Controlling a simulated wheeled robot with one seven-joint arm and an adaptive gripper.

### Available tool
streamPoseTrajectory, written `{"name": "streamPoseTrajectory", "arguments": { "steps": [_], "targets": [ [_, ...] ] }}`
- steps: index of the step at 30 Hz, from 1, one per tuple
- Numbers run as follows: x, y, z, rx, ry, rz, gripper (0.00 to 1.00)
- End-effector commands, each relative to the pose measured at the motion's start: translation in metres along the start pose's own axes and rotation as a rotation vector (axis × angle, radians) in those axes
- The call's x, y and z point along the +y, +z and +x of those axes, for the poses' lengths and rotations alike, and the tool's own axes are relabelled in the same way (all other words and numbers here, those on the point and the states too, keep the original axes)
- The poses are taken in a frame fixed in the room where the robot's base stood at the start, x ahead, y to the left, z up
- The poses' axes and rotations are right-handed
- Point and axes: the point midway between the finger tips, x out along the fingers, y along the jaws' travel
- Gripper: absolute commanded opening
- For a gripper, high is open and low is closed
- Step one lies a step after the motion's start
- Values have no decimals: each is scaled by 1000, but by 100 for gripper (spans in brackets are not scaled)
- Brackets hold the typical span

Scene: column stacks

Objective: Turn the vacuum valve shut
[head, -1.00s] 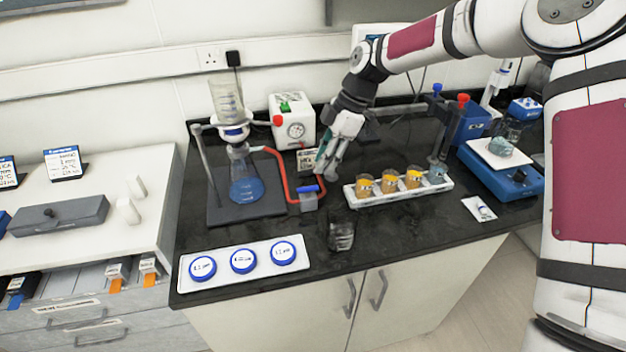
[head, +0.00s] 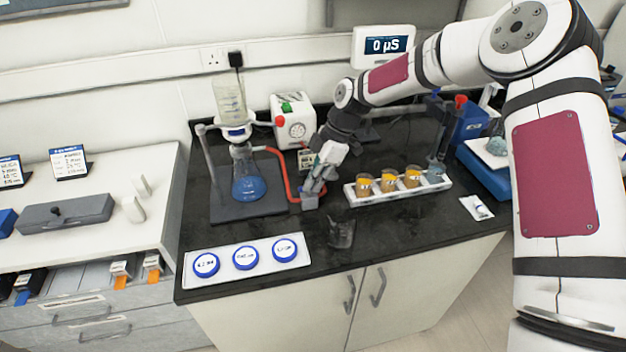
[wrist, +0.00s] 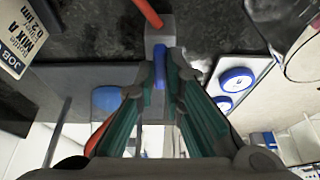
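The vacuum valve is a small grey block with a blue handle on the red hose. In the wrist view, the blue handle (wrist: 159,66) lies between my fingertips, lengthwise along the picture's height. The grey valve body (wrist: 160,28) shows beyond it, with the red hose entering from the top.
A filter flask (head: 247,185) with blue liquid stands left, joined by the red hose (head: 284,172). A white pump box (head: 293,124) is behind. A rack of amber cups (head: 400,190) is right, a clear beaker (head: 341,234) in front, and a tray of blue-lidded dishes (head: 225,273) front left.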

Motion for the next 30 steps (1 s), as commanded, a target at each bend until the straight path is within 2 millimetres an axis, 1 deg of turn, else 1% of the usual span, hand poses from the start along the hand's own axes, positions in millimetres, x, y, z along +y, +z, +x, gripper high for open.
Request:
{"name": "streamPoseTrajectory", "arguments": {
  "steps": [8, 14, 20, 30],
  "targets": [
    [0, 0, 0, 0, 3, 6, 0],
    [-1, -1, -1, -1, 25, 58, 0],
    [-3, -1, -1, 0, 75, 177, 0],
    [-7, -3, -1, -2, 196, 466, 0]
  ]
}}
